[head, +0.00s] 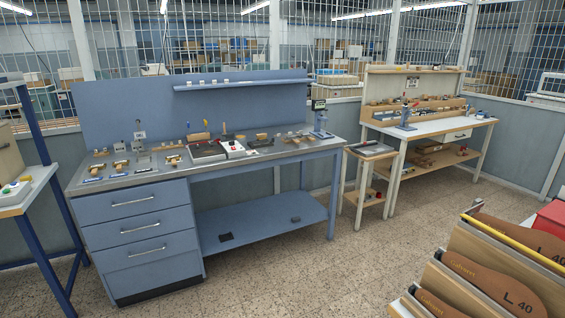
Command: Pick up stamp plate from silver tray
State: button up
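My gripper is not in the head view. No stamp plate can be made out for certain. A blue workbench (265,162) with a grey top stands left of the middle and holds several small tools, blocks and metal pieces. A flat grey tray-like piece (371,150) lies on a small side table between the two benches. I cannot tell whether this is the silver tray, or whether the stamp plate lies on it. A dark unit with a white control box (233,149) sits on the blue bench.
A wooden-framed bench (450,127) stands at the back right. Brown sole-shaped pieces marked "L 40" (500,275) stand in a rack at front right. A blue-legged table (38,185) is at the left edge. The tiled floor (330,265) between is clear.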

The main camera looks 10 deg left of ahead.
aim_at(174, 160)
jog(key=i+j, duration=0.25)
jog(key=j, duration=0.15)
jog(key=i+j+z, duration=0.1)
jog(key=i+j, duration=0.4)
jog(key=j, duration=0.25)
jog(key=i+j+z, duration=0.1)
jog(key=i+j, duration=0.15)
jog(key=j, duration=0.15)
jog(key=i+j, duration=0.2)
jog(key=j, duration=0.25)
jog(key=i+j, duration=0.25)
jog(key=i+j+z, duration=0.1)
jog(key=i+j, duration=0.15)
jog(key=j, duration=0.2)
jog(key=i+j, duration=0.2)
jog(key=j, duration=0.2)
jog(key=i+j+z, duration=0.1)
jog(key=i+j, duration=0.15)
jog(key=j, duration=0.15)
jog(key=i+j, duration=0.2)
jog(key=j, duration=0.2)
jog(key=i+j+z, duration=0.1)
jog(key=j, duration=0.3)
jog(key=i, duration=0.1)
